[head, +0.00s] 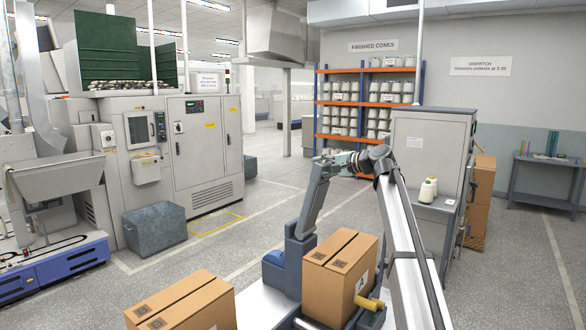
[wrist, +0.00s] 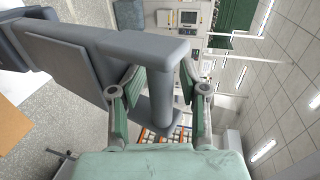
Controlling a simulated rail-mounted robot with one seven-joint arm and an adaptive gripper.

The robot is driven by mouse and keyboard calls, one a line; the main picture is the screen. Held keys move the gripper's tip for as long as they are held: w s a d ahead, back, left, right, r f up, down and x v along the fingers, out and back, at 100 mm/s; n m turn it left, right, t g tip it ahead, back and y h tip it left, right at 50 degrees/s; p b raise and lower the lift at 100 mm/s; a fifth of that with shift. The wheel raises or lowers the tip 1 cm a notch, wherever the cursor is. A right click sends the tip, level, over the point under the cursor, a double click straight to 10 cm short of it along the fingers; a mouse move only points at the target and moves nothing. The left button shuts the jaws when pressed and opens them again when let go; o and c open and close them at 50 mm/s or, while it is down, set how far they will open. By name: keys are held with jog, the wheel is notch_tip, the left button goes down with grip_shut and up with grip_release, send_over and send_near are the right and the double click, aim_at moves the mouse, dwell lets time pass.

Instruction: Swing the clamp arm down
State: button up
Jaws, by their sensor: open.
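The clamp arm (head: 312,200) is a grey link standing raised, leaning slightly right, on a blue-grey base beside a cardboard box. My gripper (head: 340,160) is at its upper end. In the wrist view the clamp arm (wrist: 75,62) comes in from the left and ends in a crossbar (wrist: 165,46) with a round grey bar below it. My gripper (wrist: 162,105) is open there, its green-padded fingers on either side of the round bar. I see gaps, but cannot tell whether either pad touches.
The closed box (head: 335,280) sits right of the clamp base, with a yellow handle (head: 372,303) at its lower right. Another box (head: 185,303) is at front left. A grey cabinet (head: 432,150) and small shelf with cones (head: 428,190) stand behind my arm.

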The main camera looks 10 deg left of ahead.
jog(key=shift+d, duration=0.15)
jog(key=s+d+f+b, duration=0.1)
jog(key=s+d+f, duration=0.3)
jog(key=d, duration=0.4)
jog(key=shift+s+d+f, duration=0.3)
jog(key=shift+d+f, duration=0.05)
jog(key=shift+f, duration=0.05)
dwell(0.8)
jog(key=shift+d, duration=0.1)
